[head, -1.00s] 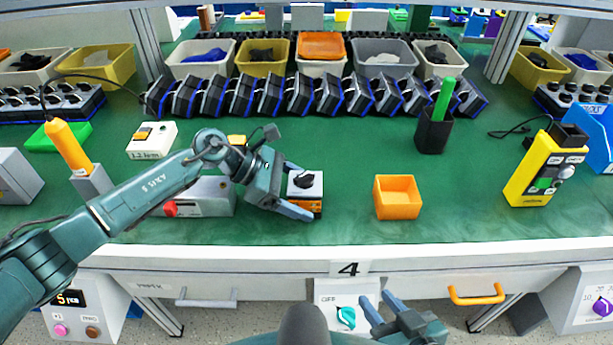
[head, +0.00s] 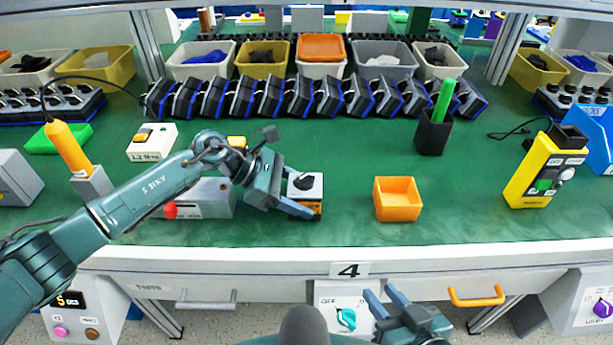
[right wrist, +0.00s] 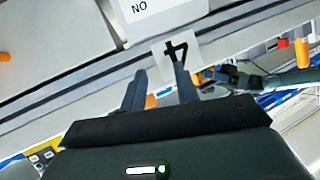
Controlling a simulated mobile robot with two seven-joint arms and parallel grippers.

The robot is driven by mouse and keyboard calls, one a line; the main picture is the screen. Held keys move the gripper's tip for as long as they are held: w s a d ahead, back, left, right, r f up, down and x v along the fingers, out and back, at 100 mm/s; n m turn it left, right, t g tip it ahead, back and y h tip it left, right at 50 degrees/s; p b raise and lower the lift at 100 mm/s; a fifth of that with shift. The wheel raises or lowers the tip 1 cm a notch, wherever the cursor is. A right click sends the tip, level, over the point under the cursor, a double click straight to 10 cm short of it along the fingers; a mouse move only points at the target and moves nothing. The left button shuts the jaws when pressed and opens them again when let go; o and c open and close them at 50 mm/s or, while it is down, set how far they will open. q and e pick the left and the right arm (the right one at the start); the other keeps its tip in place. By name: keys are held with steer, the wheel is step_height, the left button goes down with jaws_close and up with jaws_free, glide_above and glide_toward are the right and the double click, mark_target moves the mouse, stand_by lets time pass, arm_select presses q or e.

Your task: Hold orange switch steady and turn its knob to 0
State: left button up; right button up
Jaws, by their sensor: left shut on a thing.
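The orange switch (head: 314,188) stands on the green table, with a pale top face and a black knob (head: 304,181). My left gripper (head: 298,192) is shut on the switch's body, one finger behind it and one across its front. The fingers partly hide the orange base. The marking the knob points to is too small to read. My right gripper (head: 380,291) is low in front of the table's front edge, right of the switch, empty, its fingers apart. Both fingers also show in the right wrist view (right wrist: 156,66); the switch does not show clearly there.
An orange open box (head: 397,216) stands right of the switch. A grey box with a red button (head: 205,207) lies behind my left arm. The table's front edge, with the "4" label (head: 349,269), lies between my right gripper and the tabletop.

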steer(key=w+d+r+m+t, duration=0.2)
steer(key=w+r, duration=0.1)
steer(key=r, duration=0.2)
steer(key=w+a+r+n+t+y, duration=0.2)
steer(key=w+a+r+y, duration=0.25)
steer(key=a+r, duration=0.2)
steer(key=w+a+r+n+t+y, duration=0.25)
steer(key=w+a+r+y, duration=0.2)
steer(key=r, duration=0.35)
steer(key=s+a+r+n+g+y, duration=0.2)
steer(key=a+r+n+g+y, duration=0.2)
steer(key=a+n+g+y, duration=0.45)
steer(key=s+a+r+n+g+y, duration=0.3)
steer(key=a+r+n+g, duration=0.15)
steer(key=n+g, duration=0.75)
steer(key=n+h, duration=0.2)
steer(key=h, duration=2.1)
glide_above(306, 174)
steer(key=w+d+x, duration=0.1)
steer(key=x, duration=0.5)
steer(key=shift+g, duration=0.3)
steer(key=shift+s+d+f, duration=0.1)
steer(key=shift+f, duration=2.1)
steer(key=shift+d+f, duration=0.15)
steer(key=shift+f, duration=2)
